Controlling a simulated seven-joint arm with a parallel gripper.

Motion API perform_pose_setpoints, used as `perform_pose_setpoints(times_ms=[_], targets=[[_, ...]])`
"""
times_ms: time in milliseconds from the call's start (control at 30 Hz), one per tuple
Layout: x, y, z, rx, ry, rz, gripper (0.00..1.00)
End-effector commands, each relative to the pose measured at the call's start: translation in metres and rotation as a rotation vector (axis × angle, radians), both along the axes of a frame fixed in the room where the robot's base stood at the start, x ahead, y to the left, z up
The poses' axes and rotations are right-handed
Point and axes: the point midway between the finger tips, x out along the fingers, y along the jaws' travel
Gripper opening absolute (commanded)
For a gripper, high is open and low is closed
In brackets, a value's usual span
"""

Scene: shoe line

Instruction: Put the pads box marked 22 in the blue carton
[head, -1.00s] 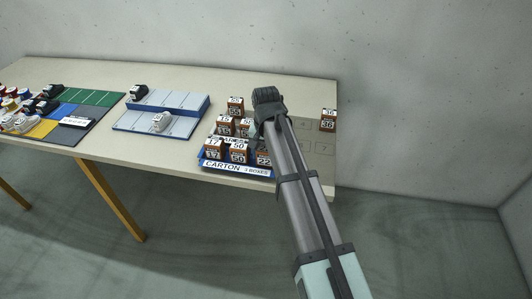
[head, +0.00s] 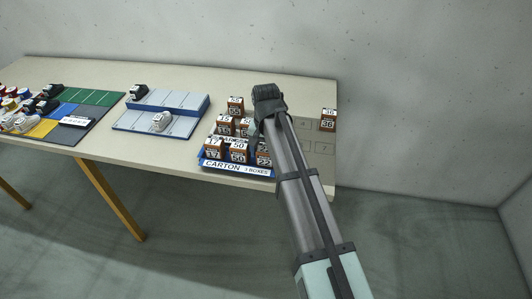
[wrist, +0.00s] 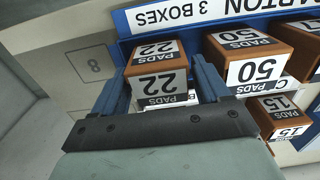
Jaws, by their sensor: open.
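The brown pads box marked 22 (wrist: 157,58) stands at one end of the front row, beside the wall of the blue carton (head: 237,168), and looks to be inside it. In the head view the box (head: 263,160) is partly hidden by my arm. My gripper (wrist: 158,70) is open, with one blue finger on each side of the box 22. The wrist view does not clearly show whether the fingers touch it. In the head view my gripper is mostly hidden behind my wrist.
A pads box marked 50 (wrist: 262,50) stands close beside the 22. A box marked 17 (head: 213,149) is at the row's far end, and more boxes stand behind. A box marked 36 (head: 328,122) stands apart at the right. Numbered squares (wrist: 95,68) beside the carton are bare.

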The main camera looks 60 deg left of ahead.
Motion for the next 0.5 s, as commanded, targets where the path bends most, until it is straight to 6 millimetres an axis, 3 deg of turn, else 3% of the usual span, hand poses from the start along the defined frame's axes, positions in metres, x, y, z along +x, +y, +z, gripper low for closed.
perform_pose_setpoints(times_ms=[500], targets=[[0.000, 0.001, 0.088, 0.001, -0.001, 0.000, 0.75]])
